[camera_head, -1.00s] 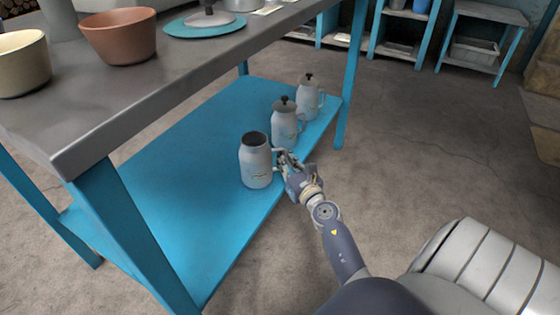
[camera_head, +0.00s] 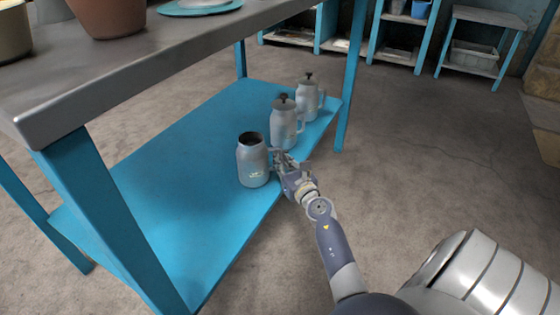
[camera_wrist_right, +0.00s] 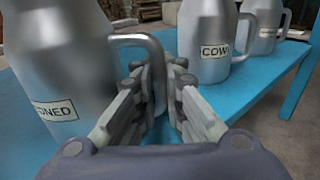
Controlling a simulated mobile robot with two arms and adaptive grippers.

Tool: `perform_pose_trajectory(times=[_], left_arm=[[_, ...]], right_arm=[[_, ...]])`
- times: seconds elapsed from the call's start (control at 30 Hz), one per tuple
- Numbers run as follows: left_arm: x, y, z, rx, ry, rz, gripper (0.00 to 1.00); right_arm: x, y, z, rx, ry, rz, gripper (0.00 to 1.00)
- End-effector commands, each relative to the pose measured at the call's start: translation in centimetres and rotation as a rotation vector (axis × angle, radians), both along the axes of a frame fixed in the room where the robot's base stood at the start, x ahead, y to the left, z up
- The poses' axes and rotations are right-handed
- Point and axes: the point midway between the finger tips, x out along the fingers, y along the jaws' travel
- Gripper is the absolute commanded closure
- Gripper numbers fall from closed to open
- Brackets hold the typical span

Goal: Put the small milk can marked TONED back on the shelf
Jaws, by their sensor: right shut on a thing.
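The small milk can marked TONED (camera_head: 253,168) is grey metal with an open, lidless top. It stands upright on or just over the blue lower shelf (camera_head: 180,190), near its front edge; I cannot tell whether its base touches. In the right wrist view the can (camera_wrist_right: 60,70) fills the left side, its label partly cut off to "ONED". My right gripper (camera_head: 281,163) is at the can's right side, and in the right wrist view its fingers (camera_wrist_right: 155,95) are closed around the can's handle (camera_wrist_right: 150,45). My left gripper is not in view.
Two lidded cans stand behind on the same shelf, a nearer one (camera_head: 284,125) marked COW and a farther one (camera_head: 307,98). A grey tabletop (camera_head: 150,60) overhangs the shelf, with a brown pot (camera_head: 108,15) on it. Blue legs (camera_head: 345,80) bound the shelf. Its left part is clear.

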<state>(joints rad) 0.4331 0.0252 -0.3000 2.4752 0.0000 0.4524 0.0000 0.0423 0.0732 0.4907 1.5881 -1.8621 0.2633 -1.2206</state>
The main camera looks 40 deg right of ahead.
Motion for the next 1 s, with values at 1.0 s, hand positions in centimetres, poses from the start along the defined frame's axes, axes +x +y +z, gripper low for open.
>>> perform_pose_trajectory(times=[1.0], left_arm=[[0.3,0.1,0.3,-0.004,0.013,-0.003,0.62]], right_arm=[[-3.4,0.8,0.1,-0.001,0.004,0.001,0.7]])
